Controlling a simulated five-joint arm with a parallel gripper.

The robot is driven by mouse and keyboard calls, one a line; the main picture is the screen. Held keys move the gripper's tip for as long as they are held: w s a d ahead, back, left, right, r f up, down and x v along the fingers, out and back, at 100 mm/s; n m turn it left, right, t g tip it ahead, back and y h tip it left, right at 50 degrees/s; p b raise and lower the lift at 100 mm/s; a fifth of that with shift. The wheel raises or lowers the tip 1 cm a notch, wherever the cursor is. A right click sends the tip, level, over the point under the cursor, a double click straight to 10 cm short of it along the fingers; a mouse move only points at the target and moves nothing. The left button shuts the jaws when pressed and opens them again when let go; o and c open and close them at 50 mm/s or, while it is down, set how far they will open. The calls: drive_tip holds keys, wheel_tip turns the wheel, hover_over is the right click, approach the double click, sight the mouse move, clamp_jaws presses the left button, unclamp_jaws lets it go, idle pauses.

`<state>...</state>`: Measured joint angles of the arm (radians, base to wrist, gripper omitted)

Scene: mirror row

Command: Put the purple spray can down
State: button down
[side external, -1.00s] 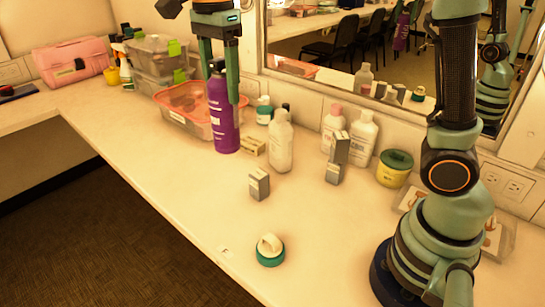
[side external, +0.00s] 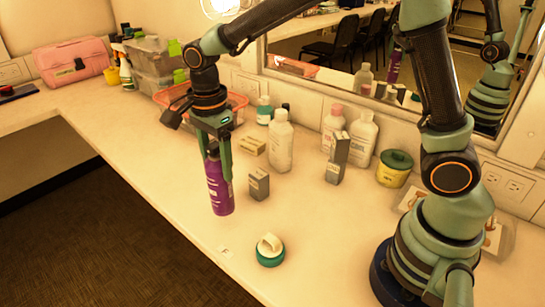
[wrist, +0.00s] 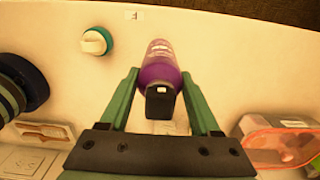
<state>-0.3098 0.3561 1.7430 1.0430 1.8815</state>
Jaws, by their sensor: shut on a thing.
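The purple spray can (side external: 218,188) is upright, with a slight tilt, in the side external view. My gripper (side external: 218,165) is shut on its upper part from above. The can's base is near the front edge of the counter; I cannot tell whether it touches the surface. In the wrist view the can (wrist: 160,65) lies between the green fingers of my gripper (wrist: 160,90), with its dark top toward the camera.
White bottles (side external: 280,145) and an orange-rimmed bin (side external: 235,103) stand behind. The counter (side external: 150,160) left of the can is clear.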

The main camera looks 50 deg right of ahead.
sight(219, 179)
drive_tip(key=shift+f, duration=2.3)
drive_tip(key=shift+c, duration=0.5)
unclamp_jaws()
